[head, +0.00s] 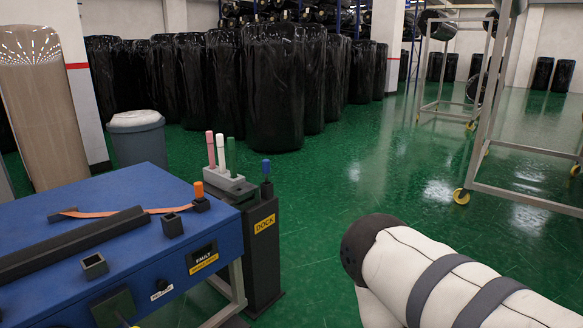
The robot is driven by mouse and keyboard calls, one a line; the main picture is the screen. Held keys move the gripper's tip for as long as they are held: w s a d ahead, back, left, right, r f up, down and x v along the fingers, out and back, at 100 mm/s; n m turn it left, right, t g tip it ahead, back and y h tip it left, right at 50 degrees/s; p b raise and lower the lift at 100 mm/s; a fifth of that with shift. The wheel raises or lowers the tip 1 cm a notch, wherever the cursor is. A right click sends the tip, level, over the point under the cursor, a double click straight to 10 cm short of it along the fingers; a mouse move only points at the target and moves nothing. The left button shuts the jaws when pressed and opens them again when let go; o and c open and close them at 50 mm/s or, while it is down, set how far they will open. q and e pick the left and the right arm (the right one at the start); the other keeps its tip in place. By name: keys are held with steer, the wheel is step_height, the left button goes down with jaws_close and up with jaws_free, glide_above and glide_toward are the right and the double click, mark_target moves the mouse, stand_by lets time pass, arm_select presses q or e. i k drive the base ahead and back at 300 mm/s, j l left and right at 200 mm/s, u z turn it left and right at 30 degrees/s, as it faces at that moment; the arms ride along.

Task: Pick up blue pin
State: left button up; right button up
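The blue pin (266,167) stands upright at the top of the dark dock post (262,240), which carries a yellow DOCK label. Its blue tip shows above a dark lower part. Pink (210,146), white (221,153) and green (231,154) pins stand upright in a grey holder (228,183) just left of it. An orange pin (198,188) sits in a small black socket (201,204) on the blue table. Neither of my grippers is in view. A white arm link of mine with dark bands fills the lower right, apart from the pins.
The blue table (110,190) at the left carries a black rail (75,243), an orange strap and empty square sockets. A grey bin (137,140) and black wrapped rolls (275,90) stand behind. A wheeled metal frame (525,160) stands right; green floor between is clear.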

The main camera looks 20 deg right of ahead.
mark_target(266, 169)
steer(key=i+l+z, duration=0.1)
steer(key=i+l, duration=0.15)
steer(key=l, duration=0.25)
steer(key=i+l+z, duration=0.1)
steer(key=i+l, duration=0.15)
steer(key=l, duration=0.2)
steer(key=i+l+z, duration=0.1)
steer(key=i+l, duration=0.2)
steer(key=l, duration=0.15)
